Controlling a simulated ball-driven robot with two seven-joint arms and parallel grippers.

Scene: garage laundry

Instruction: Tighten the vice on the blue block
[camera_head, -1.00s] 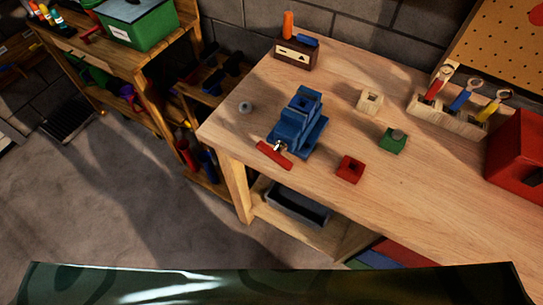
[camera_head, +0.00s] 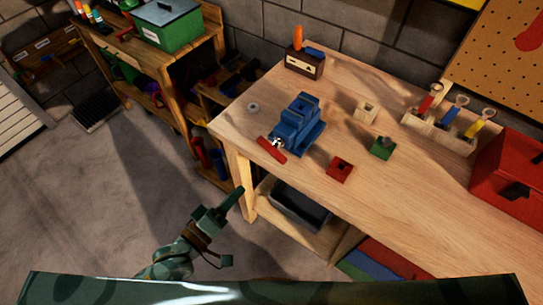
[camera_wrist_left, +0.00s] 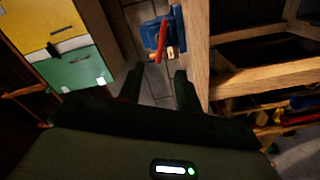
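The blue vice (camera_head: 294,128) stands near the left front edge of the wooden workbench (camera_head: 330,205), with its red handle (camera_head: 272,150) at the front edge. A separate blue block cannot be told from the blue vice body. My left gripper (camera_head: 236,197) is in front of the bench, lower than the vice and apart from it. In the left wrist view its two fingers (camera_wrist_left: 160,84) are spread with nothing between them. The vice (camera_wrist_left: 150,34) and red handle (camera_wrist_left: 163,40) show there beyond the fingertips. My right gripper is not in view.
A red block (camera_head: 340,169), a green block (camera_head: 383,148) and a pale wooden block (camera_head: 366,109) sit right of the vice. A small grey round piece (camera_head: 253,107) lies left of it. A tool rack (camera_head: 440,132) and red toolbox (camera_head: 508,178) stand farther right.

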